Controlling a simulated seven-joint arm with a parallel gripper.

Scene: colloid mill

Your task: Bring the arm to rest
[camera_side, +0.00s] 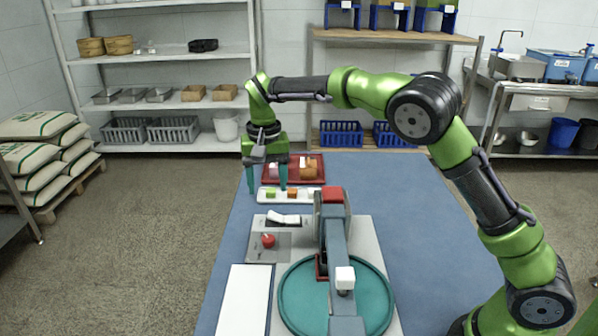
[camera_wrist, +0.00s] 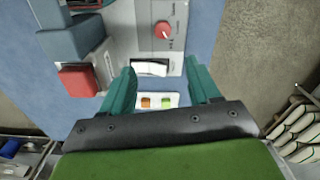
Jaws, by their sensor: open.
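My gripper (camera_side: 267,188) points down at the far left of the blue table (camera_side: 410,215), near the white strip with small coloured pieces (camera_side: 267,197). Its two teal fingers are spread apart with nothing held between them. In the wrist view, my gripper (camera_wrist: 159,72) is open, with a white rocker switch (camera_wrist: 151,68) and the strip showing between the fingers. The mill (camera_side: 338,245) stands nearer the camera than the gripper, with a red block (camera_side: 332,195) on top and a round teal pan (camera_side: 300,305). I cannot tell the gripper's exact height above the table.
A red knob (camera_side: 268,240) sits on the mill's panel beside the rocker switch (camera_side: 284,218). A red tray (camera_side: 309,158) with items lies behind the strip. A white board (camera_side: 243,300) lies at the front left. The table's right side is largely bare.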

